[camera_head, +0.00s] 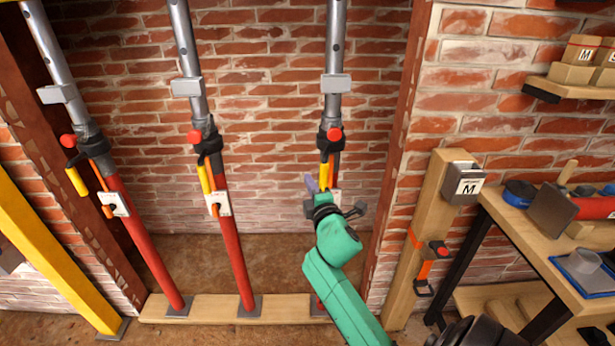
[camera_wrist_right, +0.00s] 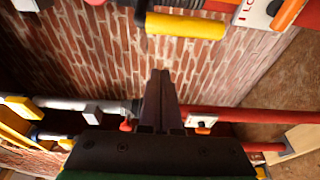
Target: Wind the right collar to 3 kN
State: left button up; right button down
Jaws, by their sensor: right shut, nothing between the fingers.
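The right prop has a grey upper tube (camera_head: 335,50) and a black collar (camera_head: 325,146) with a red knob (camera_head: 335,134). A yellow-gripped handle (camera_head: 324,172) hangs from this collar. The handle's yellow grip also shows near the top of the right wrist view (camera_wrist_right: 186,25). A white gauge plate (camera_wrist_right: 258,12) shows there too, its reading too cropped to tell. My right gripper (camera_head: 314,187) is shut and empty, just below and beside the handle, apart from it in the wrist view (camera_wrist_right: 160,78). My arm hides much of the prop's lower red tube. My left gripper is not in view.
Two similar props, the middle (camera_head: 230,250) and left (camera_head: 145,240), stand on a wooden sill (camera_head: 210,308). A cluttered bench (camera_head: 535,235) stands farther right.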

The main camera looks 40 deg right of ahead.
aim_at(327, 154)
jog(key=d, duration=0.1)
jog(key=w+d+p, duration=0.2)
jog(key=d, duration=0.1)
jog(key=shift+r, duration=0.25)
jog(key=shift+w+d, duration=0.1)
jog(key=s+d, duration=0.1)
jog(key=s+d+p, duration=0.1)
jog(key=s, duration=0.1)
jog(key=shift+s+d, duration=0.15)
jog(key=shift+d, duration=0.2)
